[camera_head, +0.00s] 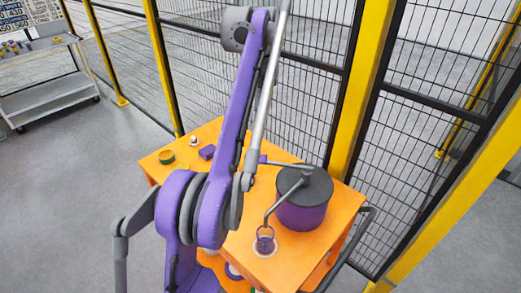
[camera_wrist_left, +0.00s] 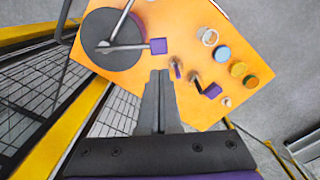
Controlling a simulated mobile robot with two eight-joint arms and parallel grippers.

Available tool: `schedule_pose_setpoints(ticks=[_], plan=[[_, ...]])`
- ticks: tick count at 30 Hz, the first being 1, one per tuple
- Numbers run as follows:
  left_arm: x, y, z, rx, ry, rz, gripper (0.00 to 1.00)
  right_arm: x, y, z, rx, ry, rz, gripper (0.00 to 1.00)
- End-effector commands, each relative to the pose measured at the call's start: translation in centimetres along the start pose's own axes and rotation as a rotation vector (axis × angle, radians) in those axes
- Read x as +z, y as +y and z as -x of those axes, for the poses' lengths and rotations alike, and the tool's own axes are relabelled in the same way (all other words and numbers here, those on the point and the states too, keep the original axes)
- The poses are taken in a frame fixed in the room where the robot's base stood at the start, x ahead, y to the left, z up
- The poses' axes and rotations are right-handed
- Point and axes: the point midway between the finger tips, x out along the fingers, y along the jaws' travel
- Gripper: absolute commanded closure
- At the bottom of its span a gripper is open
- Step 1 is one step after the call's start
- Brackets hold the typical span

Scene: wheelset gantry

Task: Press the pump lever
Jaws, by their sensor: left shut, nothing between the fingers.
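The pump is a purple pot with a dark round lid (camera_head: 303,200) on an orange cart top. Its lever is a thin metal bar with a small purple pad (camera_head: 263,159) at its end, partly beside my arm. In the left wrist view the dark lid (camera_wrist_left: 100,38) is at the upper left, and the lever reaches right to the purple pad (camera_wrist_left: 158,46). My left gripper (camera_wrist_left: 160,73) is shut and empty. Its tips appear just below the pad in that view; I cannot tell the height gap. The head view does not clearly show the left gripper. My right gripper is in neither view.
A bent metal pipe comes from the lid to a ringed piece (camera_head: 265,242). A mesh fence with yellow posts (camera_head: 360,80) stands close behind.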

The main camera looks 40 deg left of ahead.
Motion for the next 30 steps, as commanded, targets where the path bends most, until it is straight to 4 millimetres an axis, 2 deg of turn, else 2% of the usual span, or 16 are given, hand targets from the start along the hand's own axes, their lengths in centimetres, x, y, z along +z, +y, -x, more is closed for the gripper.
schedule_pose_setpoints(ticks=[5,8,15,21,25,30], plan=[[0.0,0.0,-0.4,0.000,0.000,-0.001,1.00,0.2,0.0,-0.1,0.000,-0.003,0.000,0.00],[0.0,0.0,-1.5,-0.001,-0.001,-0.001,1.00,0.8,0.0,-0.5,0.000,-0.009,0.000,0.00],[0.1,0.0,-6.5,-0.002,-0.002,-0.001,1.00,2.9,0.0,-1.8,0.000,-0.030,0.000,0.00],[0.1,0.0,-10.5,-0.001,-0.001,-0.001,1.00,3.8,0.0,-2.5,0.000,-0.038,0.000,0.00],[0.1,0.1,-12.4,0.000,0.001,-0.001,1.00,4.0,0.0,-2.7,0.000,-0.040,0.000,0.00],[0.0,0.1,-13.7,0.000,0.002,-0.001,1.00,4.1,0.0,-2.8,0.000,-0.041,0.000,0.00]])
